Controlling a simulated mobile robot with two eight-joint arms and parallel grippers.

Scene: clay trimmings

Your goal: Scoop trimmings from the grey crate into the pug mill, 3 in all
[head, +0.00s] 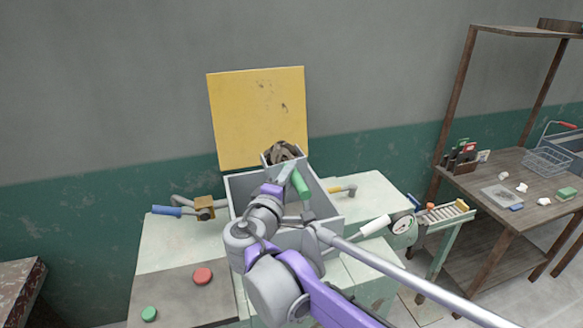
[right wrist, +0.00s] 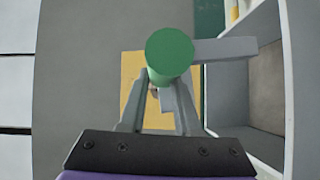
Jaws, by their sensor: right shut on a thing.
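The pug mill (head: 165,250) is a pale green bench with a grey open-topped hopper (head: 240,190) and a raised yellow lid (head: 255,115) behind it. My right gripper (head: 287,178) is over the hopper, shut on the green handle (head: 304,187) of a scoop. The scoop's grey pan (head: 301,163) is at the far side of the hopper with dark brown trimmings (head: 279,151) in it. In the right wrist view the handle's green end (right wrist: 169,52) shows at the fingers (right wrist: 158,82). I cannot make out a separate grey crate. My left gripper is out of view.
A red button (head: 202,276) and a green button (head: 149,313) are on the mill's front. A blue-handled lever (head: 167,211) sticks out left, a dial gauge (head: 402,225) right. A brown table (head: 480,185) with a wire basket (head: 548,160) stands at the right.

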